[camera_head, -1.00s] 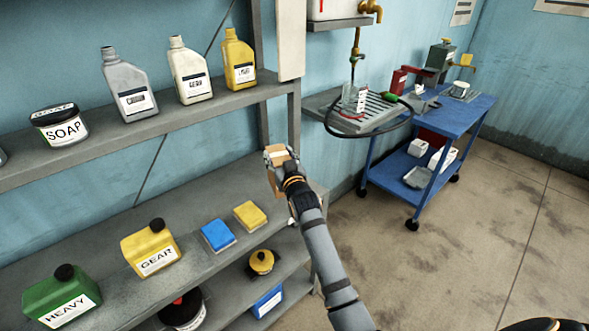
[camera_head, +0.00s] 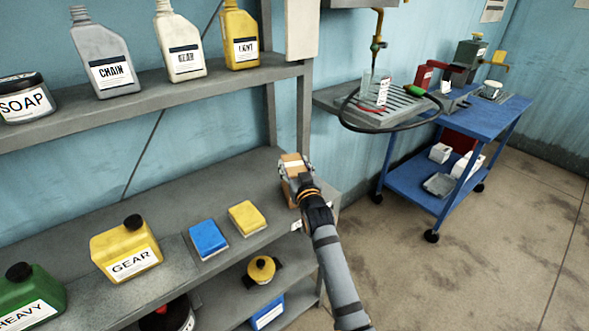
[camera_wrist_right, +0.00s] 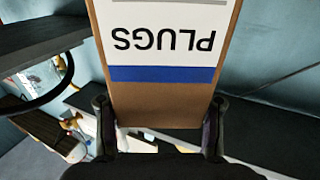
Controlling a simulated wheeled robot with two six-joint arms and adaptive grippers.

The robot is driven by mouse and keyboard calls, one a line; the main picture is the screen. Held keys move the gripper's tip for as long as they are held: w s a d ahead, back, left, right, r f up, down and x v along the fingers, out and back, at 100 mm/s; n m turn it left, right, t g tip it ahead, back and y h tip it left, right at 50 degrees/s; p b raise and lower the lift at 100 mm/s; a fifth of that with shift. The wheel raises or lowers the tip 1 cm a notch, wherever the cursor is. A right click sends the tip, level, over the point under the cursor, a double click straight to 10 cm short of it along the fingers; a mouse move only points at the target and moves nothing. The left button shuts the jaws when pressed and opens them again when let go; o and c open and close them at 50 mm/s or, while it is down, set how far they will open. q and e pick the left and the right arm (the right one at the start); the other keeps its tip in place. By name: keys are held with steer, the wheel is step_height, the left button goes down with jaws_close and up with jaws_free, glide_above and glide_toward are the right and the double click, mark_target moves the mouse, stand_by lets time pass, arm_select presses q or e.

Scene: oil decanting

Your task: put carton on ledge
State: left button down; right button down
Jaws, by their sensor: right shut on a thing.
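My right gripper (camera_head: 297,178) is shut on a brown carton (camera_head: 290,163) at the right end of the grey shelf's middle board (camera_head: 180,192). In the right wrist view the carton (camera_wrist_right: 158,104) fills the space between the two fingers (camera_wrist_right: 160,125). It has a white label reading PLUGS, upside down in that view, and a blue stripe. No surface is marked as the ledge. My left gripper is not in view.
A yellow box (camera_head: 247,217), a blue box (camera_head: 208,239) and a yellow GEAR can (camera_head: 127,252) stand left of the carton on the middle board. Bottles stand on the upper board (camera_head: 150,122). A blue cart (camera_head: 478,120) stands at right. The board behind the boxes is clear.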

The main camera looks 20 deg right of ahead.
steer(key=shift+s+a+r, duration=0.1)
steer(key=shift+s+r, duration=0.05)
steer(key=shift+s, duration=0.05)
steer(key=c, duration=0.8)
jaws_free()
steer(key=shift+f, duration=0.2)
steer(key=o, duration=0.4)
steer(key=shift+c, duration=0.2)
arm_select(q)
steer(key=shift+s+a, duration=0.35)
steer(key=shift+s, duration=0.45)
